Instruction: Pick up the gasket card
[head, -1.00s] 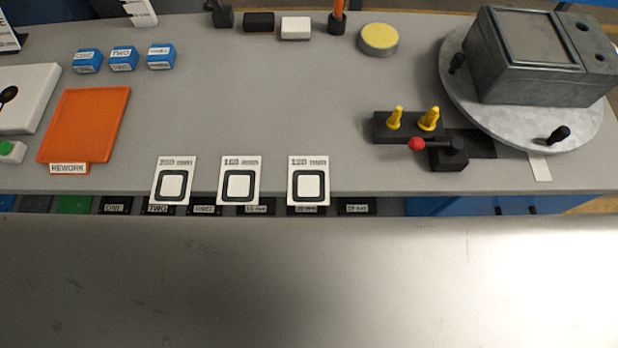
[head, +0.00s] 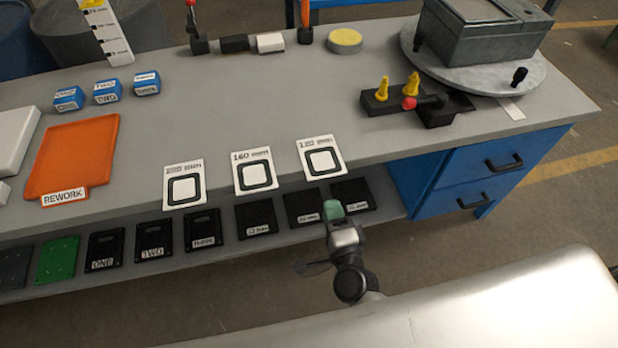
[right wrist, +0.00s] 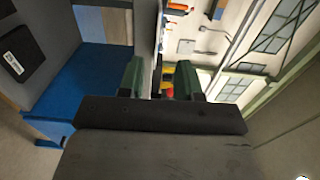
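Three white gasket cards, each with a black square ring, lie in a row along the bench's front edge. The left card (head: 184,185) has a label I cannot read clearly now. The middle card (head: 254,171) reads 160 mm and the right card (head: 320,157) reads 120 mm. My right gripper (head: 333,210) is in front of the bench edge, just below the 120 mm card and apart from it. In the right wrist view its two green fingers (right wrist: 160,80) stand apart with nothing between them. My left gripper is not in view.
Black labelled trays (head: 257,218) and a green one (head: 57,260) sit on the shelf below the bench. An orange rework tray (head: 75,155) is at left. A black block with yellow pegs (head: 382,90) stands behind right. The bench middle is clear.

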